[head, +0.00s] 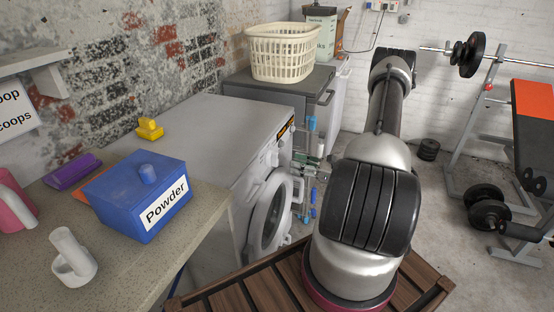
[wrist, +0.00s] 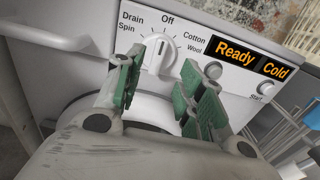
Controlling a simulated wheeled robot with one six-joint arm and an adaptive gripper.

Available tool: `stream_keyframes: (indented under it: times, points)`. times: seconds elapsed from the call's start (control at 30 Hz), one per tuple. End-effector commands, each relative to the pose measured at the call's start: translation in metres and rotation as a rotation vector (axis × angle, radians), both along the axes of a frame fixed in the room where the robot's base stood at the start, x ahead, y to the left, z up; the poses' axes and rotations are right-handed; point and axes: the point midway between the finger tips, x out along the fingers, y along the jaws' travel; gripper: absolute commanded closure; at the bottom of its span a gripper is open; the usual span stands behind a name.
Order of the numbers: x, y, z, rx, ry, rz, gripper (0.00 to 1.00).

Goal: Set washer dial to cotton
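The white washer (head: 222,130) stands beside the counter, its front panel facing right and its round door below. In the wrist view its panel shows a white dial (wrist: 160,47) with the labels Drain, Spin, Off, Cotton and Wool around it. The dial's dark line looks roughly upright, towards Off. Cotton is printed to the right of Off. My gripper (wrist: 160,72) is open, its green-padded fingers apart below and either side of the dial, with nothing between them. I cannot tell if either finger touches it. In the head view my gripper (head: 308,166) is near the washer's front, partly hidden by my arm.
The panel display (wrist: 248,59) reads Ready and Cold, with round buttons (wrist: 214,70) near it. A blue Powder box (head: 135,190) sits on the counter (head: 130,268). A cream basket (head: 283,52) stands on a grey appliance behind. Weights (head: 488,208) lie on the floor at right.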

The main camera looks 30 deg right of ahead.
Motion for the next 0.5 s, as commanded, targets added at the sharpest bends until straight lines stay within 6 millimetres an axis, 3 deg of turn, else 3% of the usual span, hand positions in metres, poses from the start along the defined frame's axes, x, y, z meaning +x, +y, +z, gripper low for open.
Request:
stream_keyframes:
  times: [0.3,0.5]
  points:
    - [0.039,0.033,0.0,0.0,0.001,0.007,0.62]
    - [0.055,0.045,0.0,0.0,0.001,0.005,0.62]
